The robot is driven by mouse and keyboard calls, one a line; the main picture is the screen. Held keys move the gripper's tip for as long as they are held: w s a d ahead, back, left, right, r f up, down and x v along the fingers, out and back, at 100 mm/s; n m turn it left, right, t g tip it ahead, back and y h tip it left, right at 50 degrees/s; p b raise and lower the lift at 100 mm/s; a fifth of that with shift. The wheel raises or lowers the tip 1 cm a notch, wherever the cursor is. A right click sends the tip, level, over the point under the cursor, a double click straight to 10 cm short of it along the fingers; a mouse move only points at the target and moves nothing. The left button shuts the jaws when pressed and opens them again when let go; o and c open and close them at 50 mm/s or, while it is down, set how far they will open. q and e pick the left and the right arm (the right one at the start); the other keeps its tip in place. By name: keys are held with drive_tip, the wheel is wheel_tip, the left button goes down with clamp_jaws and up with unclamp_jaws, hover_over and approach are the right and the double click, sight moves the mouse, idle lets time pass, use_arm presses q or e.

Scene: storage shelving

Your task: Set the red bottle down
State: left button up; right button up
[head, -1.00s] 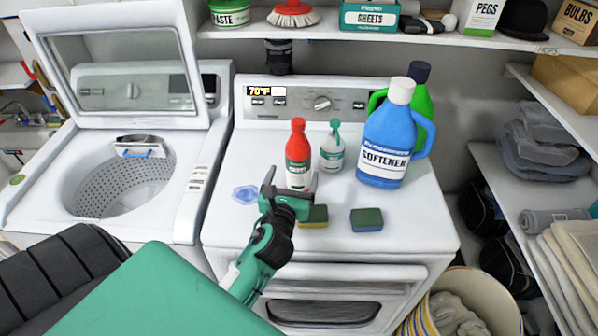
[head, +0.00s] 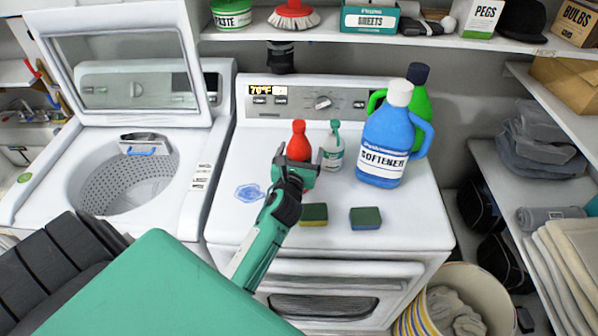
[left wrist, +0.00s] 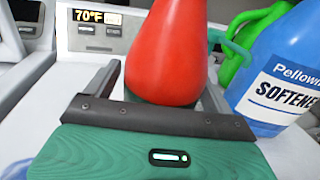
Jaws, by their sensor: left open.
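The red bottle (head: 299,142) stands upright on the white dryer top (head: 345,205), just left of a small white bottle with a green cap (head: 333,148). It also fills the upper middle of the left wrist view (left wrist: 167,55). My left gripper (head: 299,157) is open, with one finger on each side of the red bottle. The palm is close in front of the bottle and hides its lower part and base. I cannot tell whether a finger touches it. My right gripper is in neither view.
A blue softener jug (head: 388,140) and a green jug (head: 420,105) stand to the right. Two sponges (head: 314,214) (head: 365,218) lie in front. A blue spill (head: 249,193) lies left of the gripper. An open washer (head: 130,185) is further left.

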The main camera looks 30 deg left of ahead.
use_arm(q)
drive_tip(key=shift+c, duration=0.3)
drive_tip(key=shift+r, duration=0.1)
clamp_jaws()
